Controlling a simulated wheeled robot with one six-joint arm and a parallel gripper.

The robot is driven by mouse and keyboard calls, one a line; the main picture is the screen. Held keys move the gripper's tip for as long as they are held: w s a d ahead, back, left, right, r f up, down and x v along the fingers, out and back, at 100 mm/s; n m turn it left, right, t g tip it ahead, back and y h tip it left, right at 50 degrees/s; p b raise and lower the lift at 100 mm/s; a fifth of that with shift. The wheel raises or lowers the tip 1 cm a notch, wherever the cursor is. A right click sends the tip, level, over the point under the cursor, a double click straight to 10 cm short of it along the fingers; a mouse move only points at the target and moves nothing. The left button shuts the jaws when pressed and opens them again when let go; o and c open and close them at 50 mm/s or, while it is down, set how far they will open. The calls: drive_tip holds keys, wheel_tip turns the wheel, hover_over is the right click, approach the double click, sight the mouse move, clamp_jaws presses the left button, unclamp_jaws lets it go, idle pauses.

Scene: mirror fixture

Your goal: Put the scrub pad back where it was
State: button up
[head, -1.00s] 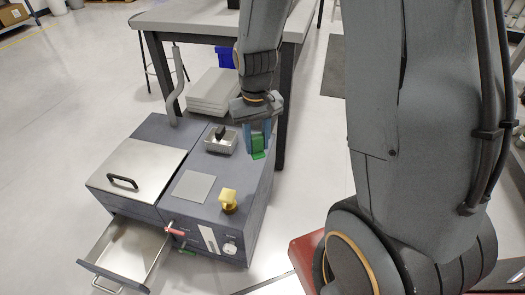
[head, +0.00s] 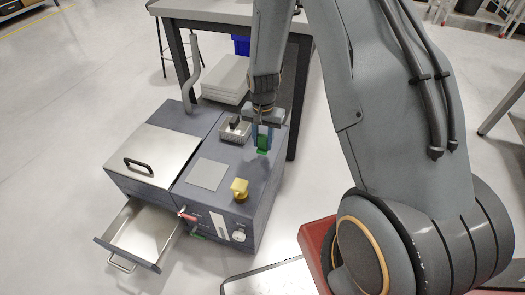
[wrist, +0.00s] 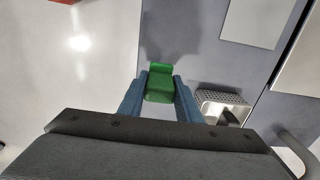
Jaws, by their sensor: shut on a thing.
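The scrub pad (head: 262,143) is green and hangs below my gripper (head: 263,127). The blue fingers are shut on it. In the wrist view the pad (wrist: 159,83) shows between the two fingers of my gripper (wrist: 160,90). The pad is in front of the right part of the grey machine's top (head: 220,155), near its right edge; I cannot tell how high above it. A small perforated metal basket (head: 228,132) stands on the top just left of the pad, with a dark object inside. The wrist view shows the basket (wrist: 208,97) right of the fingers.
A yellow knob (head: 239,189) and a flat grey plate (head: 207,174) are on the top. A metal lid (head: 165,155) with a black handle covers the left part. An open, empty drawer (head: 143,232) sticks out at the front. A table (head: 225,12) stands behind.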

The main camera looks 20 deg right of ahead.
drive_tip(key=shift+f, duration=2.15)
drive_tip(key=shift+f+b, duration=0.1)
drive_tip(key=shift+b, duration=0.2)
drive_tip(key=o, duration=1.1)
wheel_tip(320, 180, up, 12)
drive_tip(key=shift+r+p, duration=0.15)
drive_tip(key=shift+p, duration=0.7)
wheel_tip(320, 180, up, 6)
drive_tip(key=n, duration=0.1)
hover_over(263, 149)
drive_tip(key=s+a, duration=0.1)
drive_tip(key=a, duration=0.1)
drive_tip(key=s+a+r+n, duration=0.3)
drive_tip(key=s+r, duration=0.4)
drive_tip(key=r, duration=0.1)
drive_tip(key=s+a+r+n, duration=0.1)
drive_tip(key=s+r+n, duration=0.1)
drive_tip(key=s, duration=0.3)
drive_tip(key=s+a+r+n, duration=0.1)
drive_tip(key=s+r, duration=0.3)
drive_tip(key=s, duration=0.1)
drive_tip(key=s+a+r+n, duration=0.1)
drive_tip(key=s+r+n, duration=0.1)
drive_tip(key=s, duration=0.4)
drive_tip(key=shift+a+r+n+y, duration=0.1)
drive_tip(key=shift+r+n+y, duration=0.2)
drive_tip(key=shift+r, duration=0.3)
